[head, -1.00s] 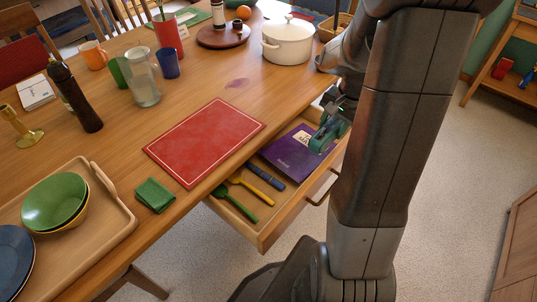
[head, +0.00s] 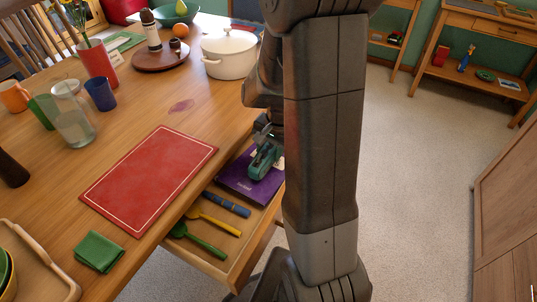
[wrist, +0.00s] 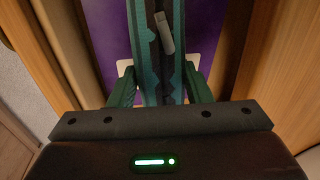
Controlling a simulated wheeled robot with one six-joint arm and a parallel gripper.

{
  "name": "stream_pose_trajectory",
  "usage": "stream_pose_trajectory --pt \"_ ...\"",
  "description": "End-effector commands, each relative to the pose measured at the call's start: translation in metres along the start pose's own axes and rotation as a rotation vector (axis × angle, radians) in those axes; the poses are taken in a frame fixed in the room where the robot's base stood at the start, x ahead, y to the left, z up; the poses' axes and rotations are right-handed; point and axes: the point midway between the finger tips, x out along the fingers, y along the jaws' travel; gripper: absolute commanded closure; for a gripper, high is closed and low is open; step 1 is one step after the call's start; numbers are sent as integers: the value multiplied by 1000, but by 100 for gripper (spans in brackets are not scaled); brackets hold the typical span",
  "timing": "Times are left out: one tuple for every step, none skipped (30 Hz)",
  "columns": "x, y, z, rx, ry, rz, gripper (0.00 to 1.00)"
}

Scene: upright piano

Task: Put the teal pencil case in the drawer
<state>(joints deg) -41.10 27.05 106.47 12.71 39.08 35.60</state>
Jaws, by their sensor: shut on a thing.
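The teal pencil case (head: 264,162) is in my gripper (head: 265,147), over the open drawer (head: 205,264) in the head view. In the wrist view the case (wrist: 146,50) is teal with a dark zip band and a pale zip pull. It lies between the two green fingers of my gripper (wrist: 158,78), which is shut on it. A purple book (head: 240,181) lies in the drawer beneath the case. I cannot tell whether the case touches the book. My arm hides the drawer's right end in the head view.
A blue patterned item (head: 227,205), a yellow spoon (head: 216,222) and a green spoon (head: 200,241) lie in the drawer's left part. A red mat (head: 150,180), a green cloth (head: 100,251) and a white pot (head: 229,55) are on the table above.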

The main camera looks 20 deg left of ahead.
Motion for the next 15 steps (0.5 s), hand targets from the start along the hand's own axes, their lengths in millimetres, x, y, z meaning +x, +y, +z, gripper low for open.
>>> stream_pose_trajectory --pt "10 2 0 1 -3 2 82" --pt "12 3 0 1 -2 2 82" --pt "14 3 0 1 -1 1 82" --pt "14 3 0 1 0 0 82" --pt "13 3 0 1 0 0 82" --pt "13 3 0 1 0 -1 82" --pt "12 3 0 1 0 -1 82" --pt "12 3 0 1 0 0 82" --pt "12 3 0 1 0 0 82" --pt "13 3 0 1 0 0 82" --pt "14 3 0 1 0 0 82" --pt "15 3 0 1 0 0 82" --pt "17 4 0 1 0 0 82" --pt "18 4 0 1 0 0 82" --pt "16 4 0 1 -1 0 48"
